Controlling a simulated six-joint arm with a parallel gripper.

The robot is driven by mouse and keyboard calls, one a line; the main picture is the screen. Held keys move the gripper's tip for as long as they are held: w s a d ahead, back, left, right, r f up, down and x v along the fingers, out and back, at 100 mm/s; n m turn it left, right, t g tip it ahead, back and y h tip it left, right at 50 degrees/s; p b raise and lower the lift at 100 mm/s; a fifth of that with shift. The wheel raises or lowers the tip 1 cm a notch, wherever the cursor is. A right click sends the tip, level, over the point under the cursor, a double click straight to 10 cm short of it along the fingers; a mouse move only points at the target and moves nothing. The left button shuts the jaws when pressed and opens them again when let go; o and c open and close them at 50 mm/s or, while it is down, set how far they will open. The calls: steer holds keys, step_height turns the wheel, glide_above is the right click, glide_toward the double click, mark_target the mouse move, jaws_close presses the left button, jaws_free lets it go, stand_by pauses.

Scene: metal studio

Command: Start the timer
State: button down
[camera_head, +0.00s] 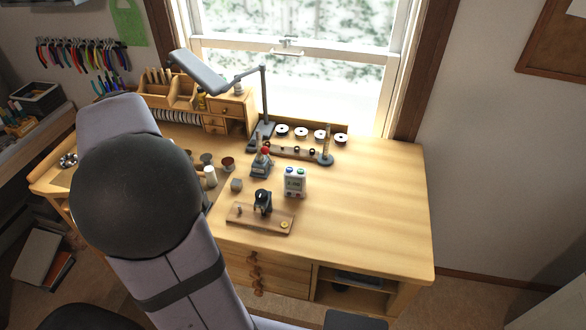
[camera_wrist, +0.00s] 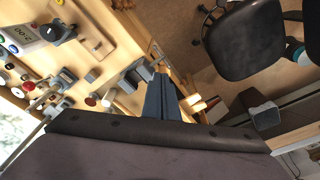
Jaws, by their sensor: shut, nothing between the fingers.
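The timer (camera_head: 294,184) is a small white box on the wooden desk, with a display on its front and blue and green buttons on top. It also shows at the upper left edge of the wrist view (camera_wrist: 30,36), partly cut off, its digits tilted. My gripper (camera_wrist: 161,76) shows in the wrist view as two blue-grey fingers closed together, holding nothing. It is well apart from the timer. In the head view my arm fills the left foreground and hides most of the gripper.
A wooden board with a dark clamp (camera_head: 263,203) stands just in front of the timer. A grey device with a red knob (camera_head: 260,166) is to its left, near small pots (camera_head: 228,164) and a lamp (camera_head: 264,95). The desk's right half (camera_head: 370,200) is clear.

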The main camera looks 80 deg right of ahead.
steer(key=s+d+r+m+h+b, duration=0.1)
steer(key=s+d+r+m, duration=0.1)
steer(key=s+d, duration=0.4)
steer(key=s+d+r+m+b, duration=0.1)
steer(key=s+d+m+b, duration=0.2)
steer(key=d, duration=0.6)
steer(key=s+d+r+m, duration=0.1)
steer(key=s+d+m, duration=0.1)
steer(key=s, duration=0.6)
steer(key=s+d+r+m+g+h, duration=0.1)
steer(key=s+d+r+m, duration=0.1)
steer(key=s+d, duration=0.3)
steer(key=s, duration=0.3)
steer(key=shift+s+d+r+b, duration=0.25)
steer(key=shift+s+r+b, duration=0.05)
steer(key=shift+s+b, duration=0.1)
steer(key=shift+f, duration=0.1)
steer(key=p, duration=0.4)
glide_above(301, 170)
steer(key=a, duration=0.1)
step_height(301, 170, down, 12)
steer(key=shift+f, duration=0.7)
